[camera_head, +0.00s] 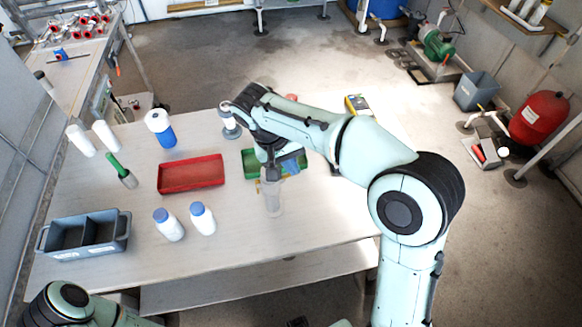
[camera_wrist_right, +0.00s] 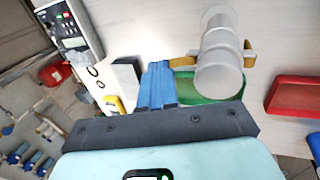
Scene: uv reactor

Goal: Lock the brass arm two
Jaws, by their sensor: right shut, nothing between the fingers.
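The reactor is a pale, clear-looking upright cylinder (camera_head: 273,203) near the front of the table; it also shows in the right wrist view as a whitish cylinder (camera_wrist_right: 218,65). Brass arms stick out at its sides, one on the right (camera_wrist_right: 249,54) and one on the left (camera_wrist_right: 182,62). Which is arm two, I cannot tell. My right gripper (camera_head: 271,174) points down close by the cylinder. Its blue fingers (camera_wrist_right: 157,72) are shut and empty, beside the left brass arm; contact is unclear. My left gripper is out of view.
A green tray (camera_head: 250,164) lies behind the reactor and a red tray (camera_head: 190,186) to its left. Two white bottles with blue caps (camera_head: 203,220) stand at the front. A grey caddy (camera_head: 85,253) is at the front left. The front right of the table is clear.

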